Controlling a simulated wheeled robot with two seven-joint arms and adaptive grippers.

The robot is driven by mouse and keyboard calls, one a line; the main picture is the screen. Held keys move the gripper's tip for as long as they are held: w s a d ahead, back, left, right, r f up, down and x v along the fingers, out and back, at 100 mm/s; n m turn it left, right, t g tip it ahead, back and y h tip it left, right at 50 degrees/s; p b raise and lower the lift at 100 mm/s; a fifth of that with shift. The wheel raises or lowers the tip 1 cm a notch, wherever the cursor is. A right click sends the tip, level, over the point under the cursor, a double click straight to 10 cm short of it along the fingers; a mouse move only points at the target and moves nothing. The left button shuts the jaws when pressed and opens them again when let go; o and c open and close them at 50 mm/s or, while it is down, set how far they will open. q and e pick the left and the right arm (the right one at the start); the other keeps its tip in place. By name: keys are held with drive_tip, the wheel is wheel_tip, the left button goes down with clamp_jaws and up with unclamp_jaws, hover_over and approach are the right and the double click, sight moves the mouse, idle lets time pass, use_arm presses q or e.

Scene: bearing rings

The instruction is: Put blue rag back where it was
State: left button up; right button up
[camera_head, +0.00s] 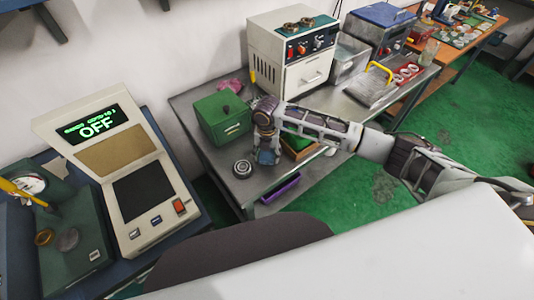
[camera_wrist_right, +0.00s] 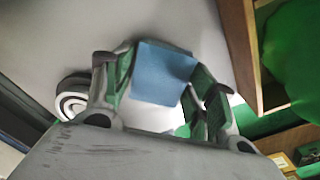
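The blue rag (camera_head: 267,157) lies on the grey metal table, right under my right gripper (camera_head: 266,145) in the head view. In the right wrist view the blue rag (camera_wrist_right: 162,73) shows as a flat blue patch between the two fingers of my right gripper (camera_wrist_right: 160,85). The gripper hides part of the rag in the head view. My left gripper is in neither view.
A green metal box (camera_head: 222,118) stands just left of the gripper. A round grey ring part (camera_head: 242,169) lies in front of it. A green-and-brown box (camera_head: 298,147) is close on the right. A pink cloth (camera_head: 231,86) lies behind.

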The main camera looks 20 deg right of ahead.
sight(267, 155)
drive_tip(key=shift+o, duration=1)
drive_tip(key=shift+r, duration=0.1)
wheel_tip(267, 155, up, 12)
